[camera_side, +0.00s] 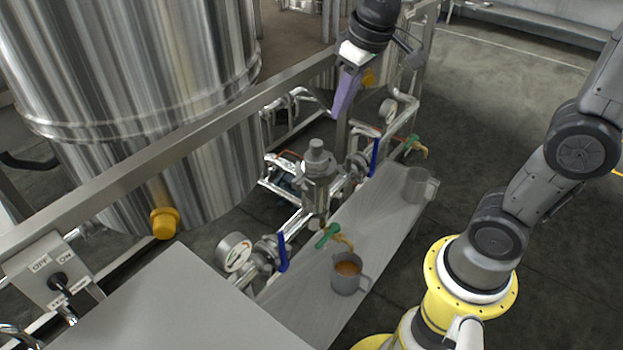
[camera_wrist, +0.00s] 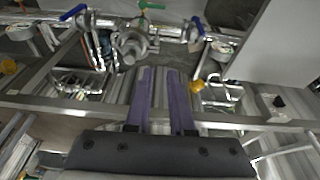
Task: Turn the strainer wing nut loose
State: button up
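The strainer (camera_side: 317,190) is a grey metal body with a round capped top, set in the pipework between two blue-handled valves. A small bright winged piece on its left side looks like the wing nut (camera_side: 300,172). The strainer also shows in the wrist view (camera_wrist: 131,42), beyond my fingertips, where the wing nut is too small to make out surely. My gripper (camera_side: 338,112) has purple fingers pointing down, above and behind the strainer, apart from it. In the wrist view my gripper (camera_wrist: 162,72) shows a gap between its fingers, with nothing held.
A metal rail (camera_side: 200,145) runs in front of a large steel tank (camera_side: 140,70). Blue valve handles (camera_side: 282,252) (camera_side: 375,157) flank the strainer. A green-handled tap (camera_side: 328,236) stands over a mug (camera_side: 346,275) on the grey bench (camera_side: 385,225). A gauge (camera_side: 234,252) is at the left.

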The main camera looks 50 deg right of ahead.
jog(key=w+f+g, duration=0.2)
jog(key=w+f, duration=0.4)
jog(key=w, duration=0.1)
jog(key=g, duration=0.1)
send_near(311, 182)
notch_tip(311, 182, down, 9)
jog(key=shift+f, duration=0.1)
jog(key=shift+c, duration=0.2)
jog(key=shift+w, duration=0.1)
grip_shut()
